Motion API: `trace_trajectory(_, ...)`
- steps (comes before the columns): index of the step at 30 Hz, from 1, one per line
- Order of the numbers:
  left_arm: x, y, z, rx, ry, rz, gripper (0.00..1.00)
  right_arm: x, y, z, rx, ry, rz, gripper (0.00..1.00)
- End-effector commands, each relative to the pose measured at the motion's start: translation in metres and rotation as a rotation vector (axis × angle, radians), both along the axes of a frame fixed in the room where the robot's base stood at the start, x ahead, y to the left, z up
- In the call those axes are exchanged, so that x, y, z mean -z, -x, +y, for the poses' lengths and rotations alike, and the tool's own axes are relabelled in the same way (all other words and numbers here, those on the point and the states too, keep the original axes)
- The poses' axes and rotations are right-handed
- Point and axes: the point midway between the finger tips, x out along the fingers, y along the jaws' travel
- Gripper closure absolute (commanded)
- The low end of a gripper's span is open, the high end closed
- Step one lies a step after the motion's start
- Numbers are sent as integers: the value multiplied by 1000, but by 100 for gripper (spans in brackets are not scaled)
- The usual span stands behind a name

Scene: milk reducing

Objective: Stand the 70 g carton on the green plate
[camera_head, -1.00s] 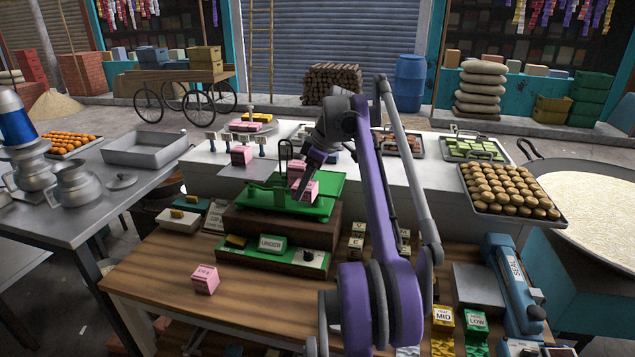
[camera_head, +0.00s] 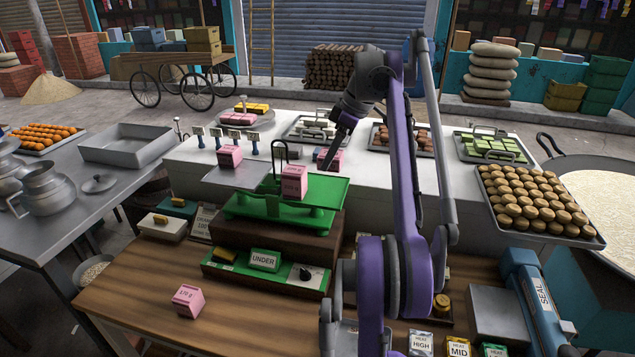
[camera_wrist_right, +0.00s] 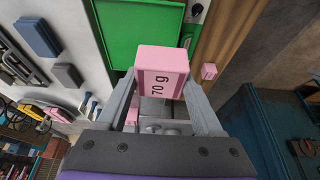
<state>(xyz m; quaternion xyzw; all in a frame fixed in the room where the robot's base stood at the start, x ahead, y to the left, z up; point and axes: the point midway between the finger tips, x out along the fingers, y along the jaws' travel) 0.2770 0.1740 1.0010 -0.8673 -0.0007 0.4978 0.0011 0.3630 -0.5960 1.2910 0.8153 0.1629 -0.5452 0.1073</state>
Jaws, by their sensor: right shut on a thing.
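My right gripper (camera_head: 327,163) is shut on a pink carton (camera_wrist_right: 160,75) marked 70 g in the right wrist view. In the head view the held carton (camera_head: 334,160) is partly hidden by the fingers, beyond the green plate (camera_head: 330,192) of the scale. Another pink carton (camera_head: 294,183) appears to stand on the plate's left part; its label is too small to read surely. The green plate also shows in the wrist view (camera_wrist_right: 110,35), above the held carton. My left gripper is not in view.
A sign reading UNDER (camera_head: 265,260) stands before the scale. A thin dark hoop (camera_head: 281,145) rises by the plate. Trays of sweets (camera_head: 535,200) are at right.

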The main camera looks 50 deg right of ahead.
Motion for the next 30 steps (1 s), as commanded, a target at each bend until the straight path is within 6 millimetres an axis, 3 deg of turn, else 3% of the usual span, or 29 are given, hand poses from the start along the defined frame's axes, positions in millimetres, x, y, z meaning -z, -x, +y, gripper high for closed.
trace_trajectory(4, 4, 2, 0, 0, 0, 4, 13, 6, 0, 0, 0, 0, 2, 88)
trace_trajectory(12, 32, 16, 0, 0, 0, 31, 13, 56, 1, 1, -1, -1, 3, 88)
trace_trajectory(17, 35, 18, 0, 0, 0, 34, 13, 68, 0, 1, 0, 0, 1, 88)
trace_trajectory(23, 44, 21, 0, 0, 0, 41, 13, 95, 0, 1, 0, 0, 1, 88)
trace_trajectory(30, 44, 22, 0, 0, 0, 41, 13, 100, 0, 1, 0, 0, -1, 88)
